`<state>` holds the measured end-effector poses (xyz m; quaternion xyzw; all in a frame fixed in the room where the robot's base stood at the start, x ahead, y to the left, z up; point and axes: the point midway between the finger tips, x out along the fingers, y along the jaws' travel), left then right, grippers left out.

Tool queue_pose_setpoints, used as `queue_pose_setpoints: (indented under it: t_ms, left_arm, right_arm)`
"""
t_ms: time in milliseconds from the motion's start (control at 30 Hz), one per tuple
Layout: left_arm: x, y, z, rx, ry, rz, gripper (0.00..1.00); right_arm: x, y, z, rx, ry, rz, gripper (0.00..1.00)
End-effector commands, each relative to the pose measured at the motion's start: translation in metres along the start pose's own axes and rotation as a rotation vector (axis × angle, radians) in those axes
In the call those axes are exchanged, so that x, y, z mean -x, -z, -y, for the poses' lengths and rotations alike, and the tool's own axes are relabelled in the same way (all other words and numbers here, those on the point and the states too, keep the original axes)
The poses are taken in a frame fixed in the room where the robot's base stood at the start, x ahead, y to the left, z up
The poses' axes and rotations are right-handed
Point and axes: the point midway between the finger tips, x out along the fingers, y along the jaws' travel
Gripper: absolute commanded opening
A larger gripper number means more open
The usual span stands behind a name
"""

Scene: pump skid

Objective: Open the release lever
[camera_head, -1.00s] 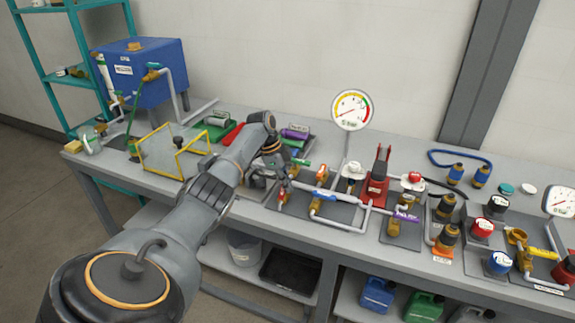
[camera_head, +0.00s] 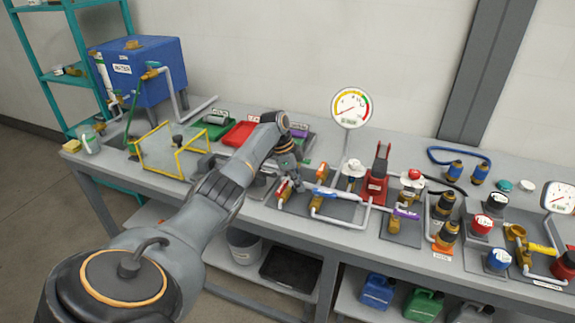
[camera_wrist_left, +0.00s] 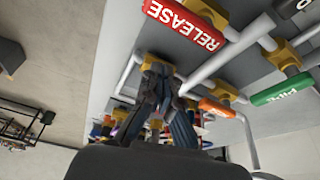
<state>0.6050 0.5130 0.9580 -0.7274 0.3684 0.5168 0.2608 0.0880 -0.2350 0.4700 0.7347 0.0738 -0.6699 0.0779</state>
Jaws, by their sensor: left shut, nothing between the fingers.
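The release lever is a red handle marked RELEASE (camera_wrist_left: 185,22) on a brass valve, near the top of the left wrist view. In the head view a small red handle (camera_head: 283,187) shows just left of my gripper and appears to be the same lever. My left gripper (camera_head: 298,184) points down over the pipework near the front of the bench. It is shut and empty. In the left wrist view its fingertips (camera_wrist_left: 160,84) are together, below the red handle in the picture and apart from it, in front of brass fittings. My right gripper is not in view.
A green-handled lever (camera_wrist_left: 282,88) and an orange handle (camera_wrist_left: 216,107) sit on nearby pipes. A blue handle (camera_head: 325,193) lies just right of my gripper. A gauge (camera_head: 352,107) and a red pump-like unit (camera_head: 378,180) stand behind and right. A yellow frame (camera_head: 170,150) is at left.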

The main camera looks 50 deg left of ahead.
Motion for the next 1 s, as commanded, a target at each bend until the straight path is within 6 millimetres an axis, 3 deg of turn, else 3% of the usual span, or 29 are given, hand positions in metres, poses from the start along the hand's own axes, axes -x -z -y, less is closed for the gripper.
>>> queue_pose_setpoints:
  t_ms: [300,500,1000]
  left_arm:
    - [0.066,0.004,0.005,0.000,0.005,0.000,0.00]
    - [0.092,0.004,0.007,0.001,0.002,0.000,0.00]
    - [0.099,0.005,0.006,0.001,0.000,0.001,0.00]
  right_arm:
    - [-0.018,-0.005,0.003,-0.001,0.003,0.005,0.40]
    - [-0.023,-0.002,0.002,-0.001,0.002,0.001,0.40]
    - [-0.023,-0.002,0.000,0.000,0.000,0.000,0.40]
